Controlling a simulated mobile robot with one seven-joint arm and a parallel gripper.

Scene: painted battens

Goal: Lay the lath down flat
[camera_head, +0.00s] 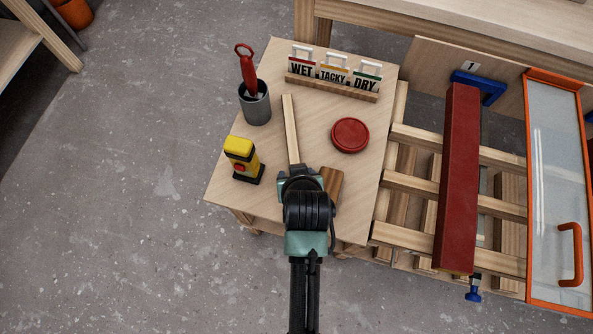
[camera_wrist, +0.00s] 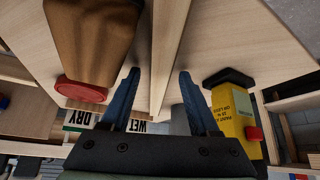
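The lath (camera_head: 291,128) is a thin pale wooden strip lying lengthwise on the small wooden table, its near end hidden by my gripper. In the wrist view the lath (camera_wrist: 166,50) runs between my two blue fingers. I cannot tell whether it rests on its wide face or its narrow edge. My gripper (camera_head: 297,172) is above the near end of the lath. In the wrist view my gripper (camera_wrist: 156,88) is open, with space on both sides of the lath; no finger visibly touches it.
A brown wooden block (camera_head: 332,183) is close right of my gripper. A yellow device (camera_head: 242,158) stands left, a grey cup (camera_head: 256,105) with a red-handled tool behind it. A red batten (camera_head: 459,180) rests on slats right.

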